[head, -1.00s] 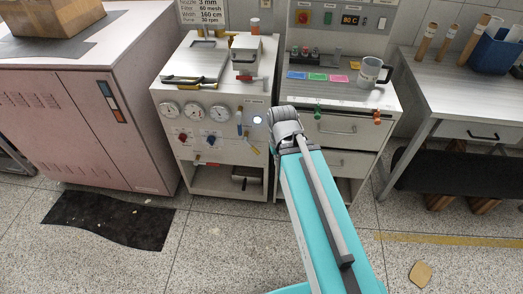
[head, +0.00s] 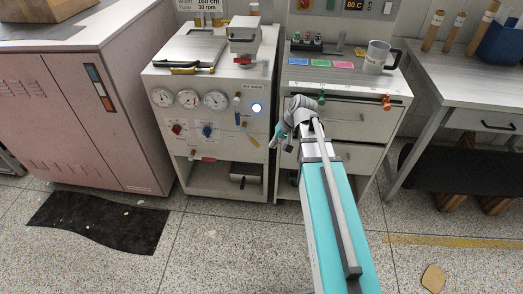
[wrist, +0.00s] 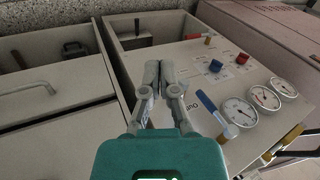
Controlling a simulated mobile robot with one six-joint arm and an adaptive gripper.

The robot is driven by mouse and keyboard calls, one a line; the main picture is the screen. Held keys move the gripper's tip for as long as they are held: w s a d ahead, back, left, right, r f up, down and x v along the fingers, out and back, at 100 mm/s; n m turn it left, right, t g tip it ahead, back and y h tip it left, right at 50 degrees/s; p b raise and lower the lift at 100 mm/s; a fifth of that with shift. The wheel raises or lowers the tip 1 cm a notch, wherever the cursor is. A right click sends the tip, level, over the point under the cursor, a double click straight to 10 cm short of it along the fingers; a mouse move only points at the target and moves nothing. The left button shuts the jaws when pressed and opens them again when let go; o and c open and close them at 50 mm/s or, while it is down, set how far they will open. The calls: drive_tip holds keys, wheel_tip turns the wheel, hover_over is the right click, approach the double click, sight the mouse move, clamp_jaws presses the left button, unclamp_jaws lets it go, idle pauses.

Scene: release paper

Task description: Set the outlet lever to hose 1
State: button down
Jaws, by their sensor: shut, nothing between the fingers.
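The white machine's front panel (head: 223,133) carries several levers, and I cannot read which one is the outlet lever. A blue-handled lever (head: 237,118) hangs right of the gauges; it also shows in the wrist view (wrist: 208,102). A yellow lever (head: 254,142) is tilted near the panel's right edge. A red-handled lever (head: 207,159) sits low on the panel; its small fitting shows in the wrist view (wrist: 208,40). My gripper (head: 281,136) is right of the yellow lever, apart from the panel levers. In the wrist view its fingers (wrist: 158,66) are together and empty, hiding part of the panel.
Three gauges (head: 189,98), a red knob (head: 177,129) and a blue knob (head: 207,131) are on the panel. A drawer cabinet (head: 345,126) with small green and orange valves stands to the right. An open shelf (head: 218,179) lies below the panel.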

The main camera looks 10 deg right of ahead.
sight(256, 143)
drive_tip(key=w+d+f+m+t+y+b, duration=0.2)
drive_tip(key=w+d+f+t+y+b, duration=0.2)
drive_tip(key=w+d+f+b, duration=0.4)
drive_tip(key=w+b, duration=0.4)
drive_tip(key=shift+d+f+m+y+b, duration=0.15)
drive_tip(key=shift+m+y+b, duration=0.15)
drive_tip(key=shift+m+b, duration=0.1)
drive_tip(key=b+x, duration=0.7)
drive_tip(key=x, duration=0.5)
drive_tip(key=shift+s+d+f, duration=0.1)
drive_tip(key=shift+b+x, duration=0.5)
drive_tip(key=shift+x, duration=0.55)
